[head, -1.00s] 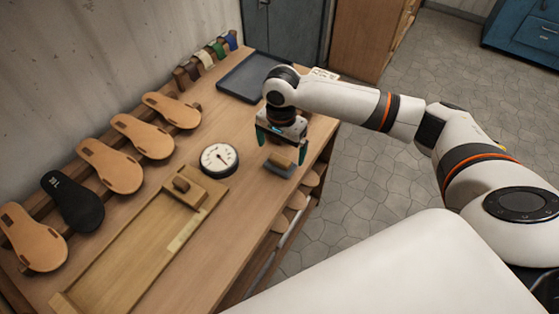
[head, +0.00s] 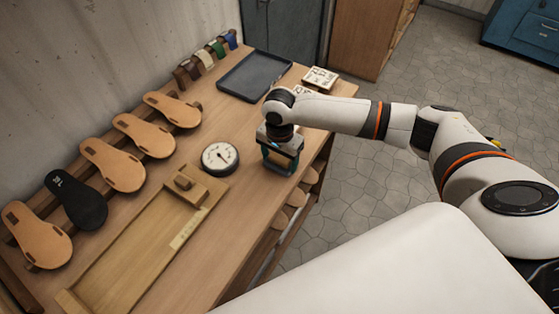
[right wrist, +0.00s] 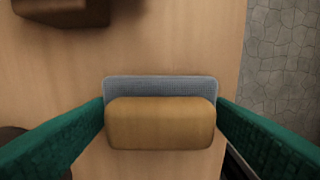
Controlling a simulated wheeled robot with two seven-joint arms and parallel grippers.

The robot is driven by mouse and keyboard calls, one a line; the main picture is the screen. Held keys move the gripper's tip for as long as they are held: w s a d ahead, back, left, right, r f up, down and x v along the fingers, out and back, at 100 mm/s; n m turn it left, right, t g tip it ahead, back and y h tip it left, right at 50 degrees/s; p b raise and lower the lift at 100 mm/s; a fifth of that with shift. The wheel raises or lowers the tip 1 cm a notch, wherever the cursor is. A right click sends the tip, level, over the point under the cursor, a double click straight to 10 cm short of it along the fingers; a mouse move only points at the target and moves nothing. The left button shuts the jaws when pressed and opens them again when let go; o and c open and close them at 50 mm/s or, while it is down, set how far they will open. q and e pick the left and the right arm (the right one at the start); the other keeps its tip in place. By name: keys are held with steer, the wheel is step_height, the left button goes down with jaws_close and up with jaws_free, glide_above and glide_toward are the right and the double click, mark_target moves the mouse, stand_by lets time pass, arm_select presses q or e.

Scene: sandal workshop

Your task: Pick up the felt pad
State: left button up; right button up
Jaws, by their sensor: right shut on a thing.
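The felt pad shows in the right wrist view as a tan wooden grip block (right wrist: 160,123) on a grey felt base (right wrist: 160,89). My right gripper (head: 279,161) is at the table's right edge in the head view, down over the pad. Its green fingers stand on either side of the wooden block and are shut on it. In the head view the gripper hides most of the pad. I cannot tell whether the pad still touches the table. My left gripper is not in view.
A round dial gauge (head: 220,158) lies left of the gripper. A wooden jig board (head: 135,262) lies in front. A dark tray (head: 252,77) and a light box (head: 319,79) are behind. Sandal soles (head: 111,164) line the wall side. Floor lies to the right.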

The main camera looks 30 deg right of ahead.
mark_target(280, 157)
steer(key=shift+r, duration=0.15)
step_height(280, 157, up, 10)
steer(key=shift+f+b, duration=0.1)
steer(key=shift+b, duration=0.75)
